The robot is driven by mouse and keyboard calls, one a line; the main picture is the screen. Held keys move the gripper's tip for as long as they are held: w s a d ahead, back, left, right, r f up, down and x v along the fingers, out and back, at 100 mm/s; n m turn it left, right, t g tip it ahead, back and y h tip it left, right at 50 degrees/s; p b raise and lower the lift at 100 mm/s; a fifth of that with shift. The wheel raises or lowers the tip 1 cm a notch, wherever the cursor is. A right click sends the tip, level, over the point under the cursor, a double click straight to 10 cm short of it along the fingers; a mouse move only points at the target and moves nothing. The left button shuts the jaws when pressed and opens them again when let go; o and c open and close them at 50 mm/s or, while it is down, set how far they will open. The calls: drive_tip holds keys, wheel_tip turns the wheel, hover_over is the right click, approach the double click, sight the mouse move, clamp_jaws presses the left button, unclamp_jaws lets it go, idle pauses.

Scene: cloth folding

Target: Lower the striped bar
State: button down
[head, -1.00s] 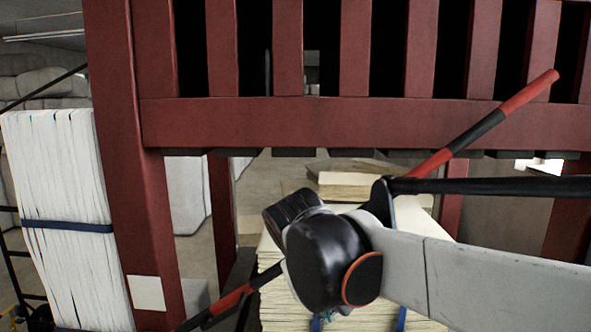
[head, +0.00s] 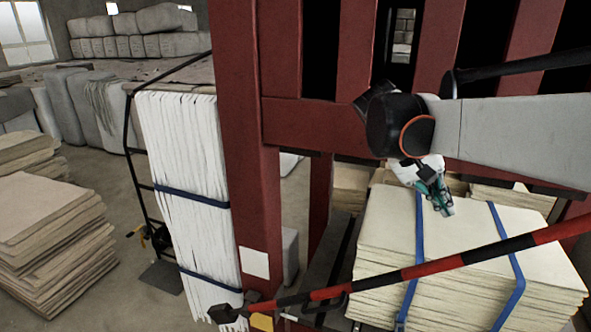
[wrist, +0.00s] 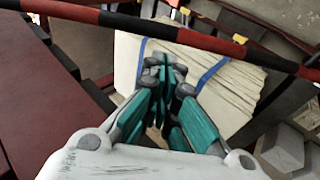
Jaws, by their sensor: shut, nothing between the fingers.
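The red-and-black striped bar (head: 432,268) slants across the lower part of the head view, rising gently from a dark fitting at lower left to the right edge, where it leaves the picture. It passes in front of the strapped stack of pale sheets (head: 380,245). In the wrist view the bar (wrist: 180,32) crosses the top. My gripper (head: 440,200), with teal fingers, hangs above the bar's line in the head view, with the stack behind it. In the wrist view my gripper (wrist: 168,75) is shut and empty, and the bar shows beyond its tips, apart from them.
A red slatted frame (head: 252,150) stands behind, with its post left of the stack. A bundle of white sheets (head: 185,150) with blue straps stands left of the post. Brown board stacks (head: 45,225) lie at far left. Open floor shows between them.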

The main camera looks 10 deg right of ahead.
sight(462, 254)
drive_tip(key=p+x, duration=0.1)
drive_tip(key=x, duration=1.2)
drive_tip(key=shift+s+d+f, duration=0.1)
drive_tip(key=shift+f, duration=0.1)
